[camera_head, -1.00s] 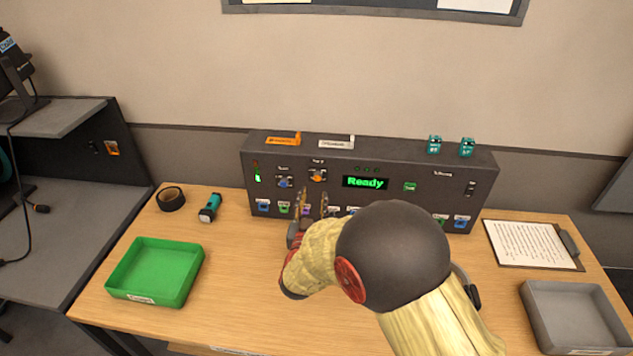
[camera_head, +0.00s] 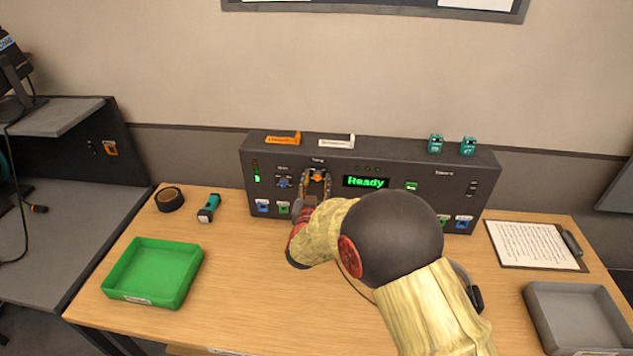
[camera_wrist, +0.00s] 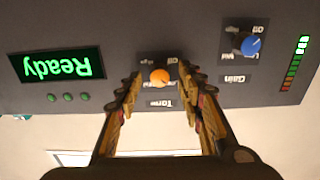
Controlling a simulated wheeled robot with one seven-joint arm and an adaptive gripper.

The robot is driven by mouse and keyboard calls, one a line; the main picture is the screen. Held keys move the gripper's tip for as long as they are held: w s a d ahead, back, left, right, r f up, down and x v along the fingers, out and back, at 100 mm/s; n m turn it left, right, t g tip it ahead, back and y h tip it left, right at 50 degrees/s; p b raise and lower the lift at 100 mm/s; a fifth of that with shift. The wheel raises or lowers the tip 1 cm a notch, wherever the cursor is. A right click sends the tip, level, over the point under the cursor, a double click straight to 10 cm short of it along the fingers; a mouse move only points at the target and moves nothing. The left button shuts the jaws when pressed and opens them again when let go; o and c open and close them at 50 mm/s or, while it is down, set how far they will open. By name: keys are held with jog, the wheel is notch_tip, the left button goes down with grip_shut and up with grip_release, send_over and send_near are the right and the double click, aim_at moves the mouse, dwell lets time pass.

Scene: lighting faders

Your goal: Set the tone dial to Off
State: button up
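The tone dial is an orange knob (camera_head: 317,178) on the front of the dark control panel (camera_head: 470,205). In the wrist view the orange tone dial (camera_wrist: 160,76) shows upside down, with its "Tone" label just below it and position words partly hidden around it. My gripper (camera_head: 315,182) is at the panel face with its fingers on either side of the dial. In the wrist view my gripper (camera_wrist: 158,88) is open, with a gap between each fingertip and the knob. I cannot read which position the dial points to.
The blue gain dial (camera_head: 284,183) sits left of the tone dial, and the green "Ready" display (camera_head: 366,182) sits right of it. Blue and green switches line the panel's lower edge.

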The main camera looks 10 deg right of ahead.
jog(key=shift+c, duration=1.2)
grip_shut()
jog(key=shift+n, duration=0.3)
jog(key=shift+r+n+p, duration=0.15)
jog(key=shift+n+p, duration=0.9)
jog(key=shift+n, duration=0.15)
jog(key=n+p, duration=0.3)
jog(key=n, duration=0.2)
jog(key=shift+a+n, duration=0.15)
jog(key=shift+n, duration=0.15)
jog(key=n+p, duration=0.2)
jog(key=n, duration=0.2)
jog(key=shift+n+p, duration=0.3)
jog(key=shift+p, duration=0.05)
jog(key=n, duration=0.1)
jog(key=n+p, duration=0.1)
jog(key=n, duration=0.1)
jog(key=n+p, duration=0.1)
jog(key=shift+f+n, duration=0.25)
jog(key=shift+n, duration=0.05)
